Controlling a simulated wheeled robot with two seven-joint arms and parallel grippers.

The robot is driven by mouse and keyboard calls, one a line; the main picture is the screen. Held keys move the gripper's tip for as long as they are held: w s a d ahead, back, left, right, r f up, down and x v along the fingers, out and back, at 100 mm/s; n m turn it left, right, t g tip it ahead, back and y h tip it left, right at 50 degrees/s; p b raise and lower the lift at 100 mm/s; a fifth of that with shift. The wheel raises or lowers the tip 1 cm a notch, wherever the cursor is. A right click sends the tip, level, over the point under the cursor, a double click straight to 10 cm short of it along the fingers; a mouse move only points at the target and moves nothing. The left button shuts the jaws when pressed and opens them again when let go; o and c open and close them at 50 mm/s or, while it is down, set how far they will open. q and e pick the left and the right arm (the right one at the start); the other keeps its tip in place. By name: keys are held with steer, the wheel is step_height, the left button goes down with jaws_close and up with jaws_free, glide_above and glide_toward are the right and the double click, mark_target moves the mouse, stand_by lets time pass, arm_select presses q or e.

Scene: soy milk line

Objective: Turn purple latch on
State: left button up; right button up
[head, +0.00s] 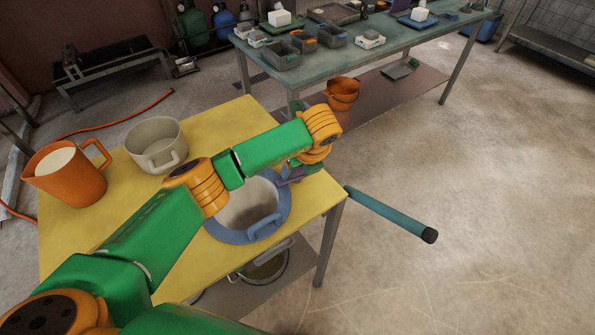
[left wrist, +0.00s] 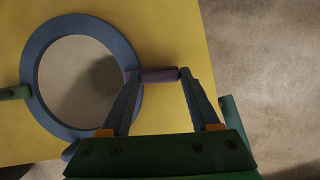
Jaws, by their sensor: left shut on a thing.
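The purple latch (left wrist: 159,75) is a short bar beside the right side of the blue ring (left wrist: 36,45) in the left wrist view. In the head view, a small part of the purple latch (head: 283,181) shows under my left wrist. My left arm covers part of the ring in the head view. My right gripper is not in view.
The yellow table (head: 85,228) also holds an orange jug (head: 68,180) with white contents and a grey pot (head: 157,143) at the left. A teal bar (head: 390,213) with a dark end sticks out at the right. Open floor lies to the right.

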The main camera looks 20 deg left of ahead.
arm_select(q)
steer(key=shift+w+r+n, duration=0.1)
steer(key=shift+n, duration=0.2)
steer(key=o, duration=1.4)
steer(key=shift+c, duration=0.2)
steer(key=b+v, duration=0.1)
steer(key=v, duration=0.6)
